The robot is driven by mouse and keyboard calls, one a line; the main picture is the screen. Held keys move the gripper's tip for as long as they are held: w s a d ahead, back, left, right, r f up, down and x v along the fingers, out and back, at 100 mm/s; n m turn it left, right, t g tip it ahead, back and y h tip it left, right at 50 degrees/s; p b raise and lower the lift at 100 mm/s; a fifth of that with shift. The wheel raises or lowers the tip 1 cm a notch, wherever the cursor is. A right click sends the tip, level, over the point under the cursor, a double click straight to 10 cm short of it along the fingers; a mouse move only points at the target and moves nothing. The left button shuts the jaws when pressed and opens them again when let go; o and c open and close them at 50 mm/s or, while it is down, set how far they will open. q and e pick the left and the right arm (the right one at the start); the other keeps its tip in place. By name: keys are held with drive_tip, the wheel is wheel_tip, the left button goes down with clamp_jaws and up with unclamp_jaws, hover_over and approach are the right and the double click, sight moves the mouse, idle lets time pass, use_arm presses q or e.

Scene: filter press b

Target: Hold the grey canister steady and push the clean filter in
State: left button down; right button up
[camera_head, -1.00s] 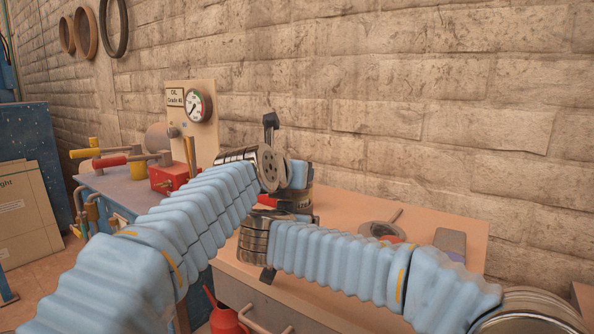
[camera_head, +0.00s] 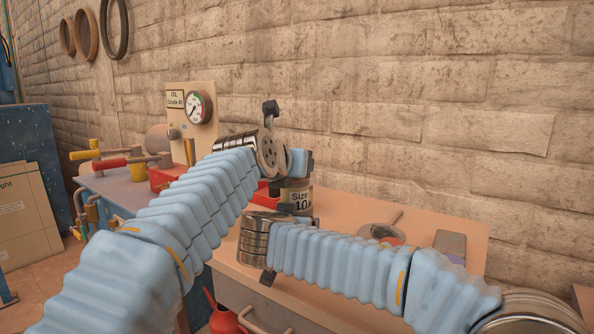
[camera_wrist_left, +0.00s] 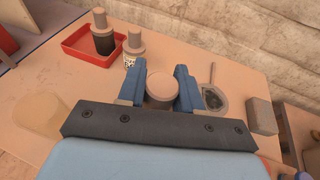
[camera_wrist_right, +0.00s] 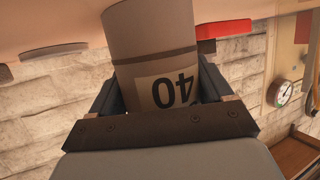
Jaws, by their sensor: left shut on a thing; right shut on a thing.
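The grey canister (camera_head: 297,198) stands on the bench in the head view, with a "Size" label on its side. In the right wrist view, a grey-brown cylinder with an upside-down "40" label (camera_wrist_right: 165,90) sits between the fingers of my right gripper (camera_wrist_right: 158,70), which is shut on it. My left gripper (camera_wrist_left: 161,68) is above and is shut on a round, pale-topped piece (camera_wrist_left: 160,88), which appears to be the filter. Its lower part is hidden, so I cannot tell how deep it sits in the canister.
A red tray (camera_wrist_left: 75,45) holds a dark-bodied cylinder (camera_wrist_left: 103,42). A similar one with a speckled body (camera_wrist_left: 134,48) stands beside the tray. A round metal thing with a handle (camera_wrist_left: 210,96) and a block (camera_wrist_left: 262,116) lie right. A gauge panel (camera_head: 198,107) stands behind, left.

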use_arm(q)
drive_tip(key=shift+r, duration=1.5)
drive_tip(key=shift+f, duration=1)
idle(0.4)
drive_tip(key=shift+f, duration=0.6)
drive_tip(key=shift+f, duration=1.3)
drive_tip(key=c, duration=0.7)
unclamp_jaws()
drive_tip(key=shift+f, duration=0.1)
drive_tip(key=shift+o, duration=0.2)
drive_tip(key=shift+s, duration=0.1)
